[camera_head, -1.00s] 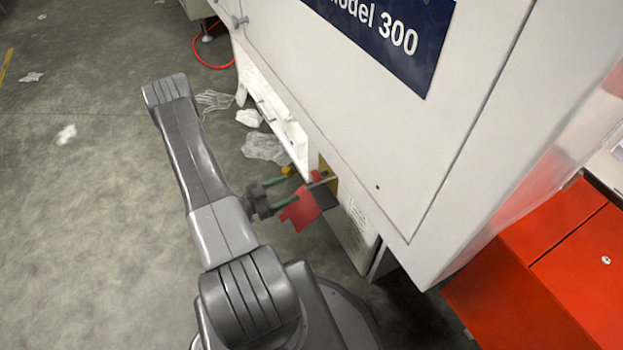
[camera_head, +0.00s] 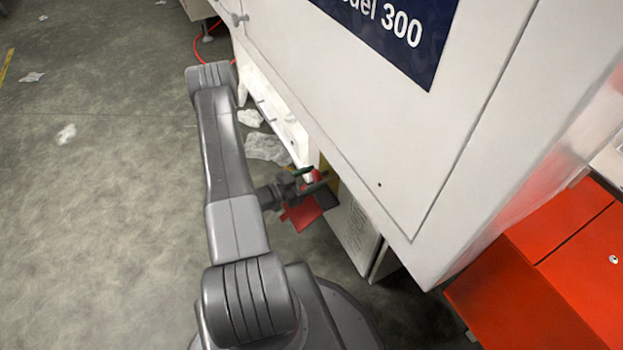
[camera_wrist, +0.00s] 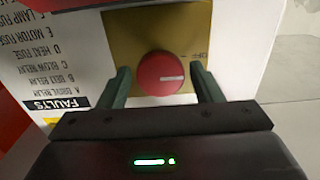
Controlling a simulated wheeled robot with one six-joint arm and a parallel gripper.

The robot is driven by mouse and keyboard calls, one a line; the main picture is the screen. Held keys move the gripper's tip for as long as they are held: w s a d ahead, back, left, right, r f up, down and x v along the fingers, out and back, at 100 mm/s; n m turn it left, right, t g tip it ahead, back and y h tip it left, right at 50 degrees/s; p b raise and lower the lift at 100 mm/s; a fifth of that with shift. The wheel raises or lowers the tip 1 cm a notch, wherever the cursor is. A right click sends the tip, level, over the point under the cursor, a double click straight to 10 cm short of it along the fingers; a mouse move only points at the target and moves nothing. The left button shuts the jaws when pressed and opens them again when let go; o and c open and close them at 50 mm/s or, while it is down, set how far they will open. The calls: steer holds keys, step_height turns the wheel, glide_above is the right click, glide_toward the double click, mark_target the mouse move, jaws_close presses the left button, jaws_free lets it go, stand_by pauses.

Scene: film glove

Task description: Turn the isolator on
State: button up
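The isolator is a round red knob (camera_wrist: 160,74) with a white line on its face, on a brass-coloured plate (camera_wrist: 122,35) in the wrist view. The line lies level and points right; the word OFF stands upside down just to the right and above. My gripper (camera_wrist: 161,78) is open, with one green finger on each side of the knob and a gap to it on both sides. Whether the fingertips reach past its face is unclear.
A white machine (camera_head: 400,130) overhangs the plate. A red flap (camera_head: 303,213) hangs close below my gripper. A white label with fault text (camera_wrist: 50,45) is left of the plate. Orange-red cabinets (camera_head: 540,290) stand right. Open floor (camera_head: 100,220) lies left, with scraps of film.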

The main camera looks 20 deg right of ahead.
steer(key=c, duration=0.7)
steer(key=shift+f+b, duration=0.1)
steer(key=shift+b, duration=0.2)
steer(key=m+b, duration=0.2)
steer(key=shift+f+m, duration=0.15)
steer(key=shift+m, duration=0.25)
steer(key=m+b, duration=0.5)
steer(key=shift+b, duration=0.35)
steer(key=m+b, duration=0.3)
steer(key=m, duration=0.6)
steer(key=shift+r+m, duration=0.2)
steer(key=shift+m, duration=0.5)
